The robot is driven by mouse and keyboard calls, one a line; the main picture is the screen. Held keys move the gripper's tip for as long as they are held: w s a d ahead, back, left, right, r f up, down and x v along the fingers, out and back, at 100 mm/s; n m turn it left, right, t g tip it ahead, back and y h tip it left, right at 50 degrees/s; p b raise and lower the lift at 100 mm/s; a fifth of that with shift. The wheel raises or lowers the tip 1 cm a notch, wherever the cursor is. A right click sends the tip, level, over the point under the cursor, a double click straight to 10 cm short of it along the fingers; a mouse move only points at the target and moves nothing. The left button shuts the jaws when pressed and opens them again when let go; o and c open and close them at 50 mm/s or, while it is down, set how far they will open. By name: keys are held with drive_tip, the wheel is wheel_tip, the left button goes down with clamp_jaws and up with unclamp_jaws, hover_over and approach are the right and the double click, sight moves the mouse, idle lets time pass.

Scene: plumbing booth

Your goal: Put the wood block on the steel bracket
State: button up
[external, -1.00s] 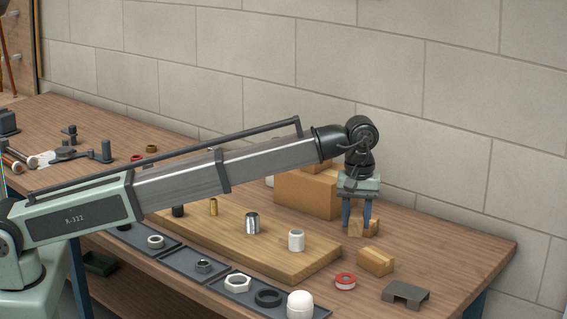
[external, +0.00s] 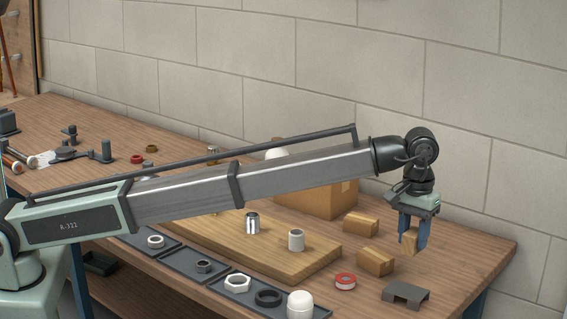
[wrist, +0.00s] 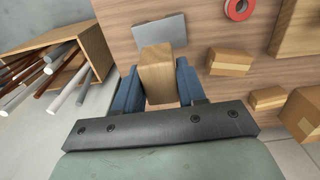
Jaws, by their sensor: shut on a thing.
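The wood block (external: 410,241) is a tan block held upright between the blue fingers of my gripper (external: 414,240). My gripper is shut on it, and it appears held above the right end of the bench. The block (wrist: 158,76) also shows between the fingers in the wrist view. The steel bracket (external: 405,293) is a grey, flat-topped piece on the bench near the front right edge, below and in front of the gripper in the external view. In the wrist view the bracket (wrist: 159,30) lies just beyond the block, which hides part of its near edge.
Two small cardboard boxes (external: 375,262) (external: 361,223) and a larger box (external: 318,193) stand left of the gripper. A red tape roll (external: 345,282) lies left of the bracket. A wooden board (external: 290,262) holds fittings. A bin with pipes (wrist: 48,68) stands beside the bench.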

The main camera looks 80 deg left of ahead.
drive_tip(key=shift+f, duration=5)
drive_tip(key=shift+f, duration=0.15)
drive_tip(key=o, duration=1.1)
drive_tip(key=shift+c, duration=0.2)
wheel_tip(320, 180, up, 12)
drive_tip(key=shift+r, duration=0.15)
